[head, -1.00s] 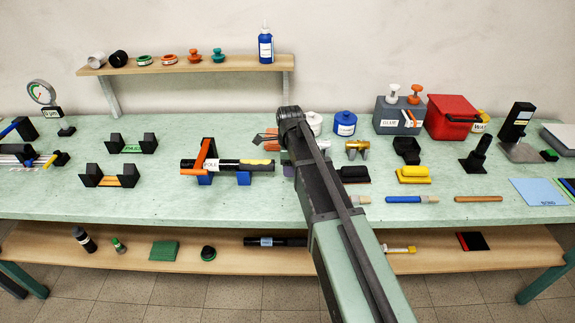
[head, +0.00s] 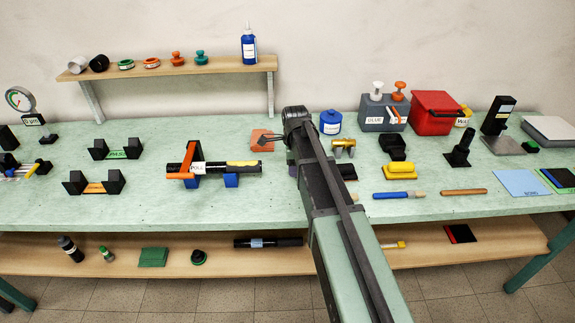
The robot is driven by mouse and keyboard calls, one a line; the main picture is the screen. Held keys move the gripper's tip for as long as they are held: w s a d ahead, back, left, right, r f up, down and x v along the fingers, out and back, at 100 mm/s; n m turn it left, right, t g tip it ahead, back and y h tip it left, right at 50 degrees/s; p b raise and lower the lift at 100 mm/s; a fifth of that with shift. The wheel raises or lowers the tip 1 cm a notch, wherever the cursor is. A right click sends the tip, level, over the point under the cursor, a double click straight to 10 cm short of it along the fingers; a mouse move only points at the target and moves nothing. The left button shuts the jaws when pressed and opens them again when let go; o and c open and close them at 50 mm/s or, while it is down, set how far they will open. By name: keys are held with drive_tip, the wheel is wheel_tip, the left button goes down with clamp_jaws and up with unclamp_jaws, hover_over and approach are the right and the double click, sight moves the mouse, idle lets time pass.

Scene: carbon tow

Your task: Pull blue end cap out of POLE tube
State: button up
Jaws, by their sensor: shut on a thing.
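I cannot make out the blue end cap. My arm hides the bench right of the gripper.
Black holders (head: 95,182) stand to the left. A blue pot (head: 330,122), a brass part (head: 343,147) and a yellow block (head: 399,171) stand to the right. The bench front (head: 150,208) is clear.

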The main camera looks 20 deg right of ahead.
drive_tip(key=shift+s+d, duration=0.1)
drive_tip(key=shift+d, duration=0.1)
drive_tip(key=shift+s+d, duration=0.2)
drive_tip(key=shift+d, duration=0.5)
drive_tip(key=shift+s+d, duration=0.2)
drive_tip(key=shift+d, duration=0.5)
